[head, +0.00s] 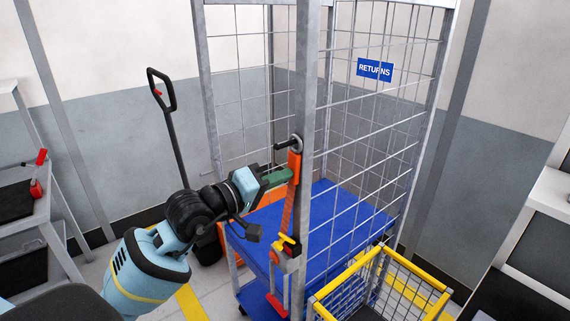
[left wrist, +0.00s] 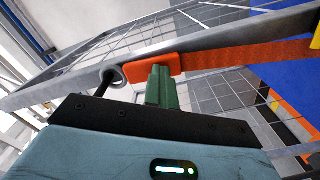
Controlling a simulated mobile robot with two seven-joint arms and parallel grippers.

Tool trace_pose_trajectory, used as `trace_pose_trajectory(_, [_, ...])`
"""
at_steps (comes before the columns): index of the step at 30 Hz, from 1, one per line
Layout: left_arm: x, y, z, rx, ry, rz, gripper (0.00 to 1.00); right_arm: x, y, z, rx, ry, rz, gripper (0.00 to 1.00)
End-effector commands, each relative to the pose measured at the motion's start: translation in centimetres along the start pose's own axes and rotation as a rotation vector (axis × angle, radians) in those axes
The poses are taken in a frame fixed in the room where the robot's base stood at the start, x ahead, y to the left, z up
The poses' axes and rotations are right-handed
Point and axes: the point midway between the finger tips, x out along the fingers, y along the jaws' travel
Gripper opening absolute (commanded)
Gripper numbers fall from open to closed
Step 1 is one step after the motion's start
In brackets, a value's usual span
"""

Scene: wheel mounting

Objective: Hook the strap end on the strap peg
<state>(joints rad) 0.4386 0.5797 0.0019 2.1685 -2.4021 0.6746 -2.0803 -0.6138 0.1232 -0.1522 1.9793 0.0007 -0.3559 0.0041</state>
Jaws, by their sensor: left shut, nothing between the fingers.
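An orange strap (head: 286,208) runs up the front post of the wire cage cart. Its wider strap end (head: 294,163) is at the top, right beside the dark strap peg (head: 283,145), which sticks out to the left from a round grey mount. In the left wrist view the strap end (left wrist: 140,68) meets the peg's mount (left wrist: 115,76); I cannot tell whether it is hooked on. My left gripper (head: 288,176) has its green fingers shut and empty, with the tips against or just in front of the strap end. The fingers (left wrist: 162,84) also show in the left wrist view. My right gripper is out of view.
The cage cart has a blue deck (head: 345,232) and a RETURNS sign (head: 375,70). A yellow-and-red buckle (head: 287,246) sits low on the strap. A yellow-rimmed wire basket (head: 345,272) stands at front right. A pallet-jack handle (head: 168,115) rises behind my left arm.

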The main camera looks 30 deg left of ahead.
Motion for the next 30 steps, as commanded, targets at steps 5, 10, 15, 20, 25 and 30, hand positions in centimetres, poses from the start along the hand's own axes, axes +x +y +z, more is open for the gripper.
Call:
trace_pose_trajectory(5, [0.0,0.3,-0.2,0.0,0.0,0.0,0.0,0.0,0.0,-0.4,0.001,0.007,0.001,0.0])
trace_pose_trajectory(10, [0.0,0.2,-0.1,0.0,0.0,0.0,0.0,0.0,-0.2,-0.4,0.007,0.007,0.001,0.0])
trace_pose_trajectory(15, [-0.4,0.1,-0.1,-0.001,-0.001,-0.002,0.0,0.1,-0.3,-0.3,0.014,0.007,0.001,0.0])
trace_pose_trajectory(20, [-1.2,0.1,-0.1,0.0,0.0,-0.002,0.0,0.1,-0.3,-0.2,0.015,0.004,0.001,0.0])
trace_pose_trajectory(25, [-2.1,0.2,-0.1,0.001,0.0,-0.001,0.0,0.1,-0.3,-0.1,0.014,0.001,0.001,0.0])
trace_pose_trajectory(30, [-2.9,0.2,-0.1,0.0,0.0,-0.001,0.0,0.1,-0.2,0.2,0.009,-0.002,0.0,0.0])
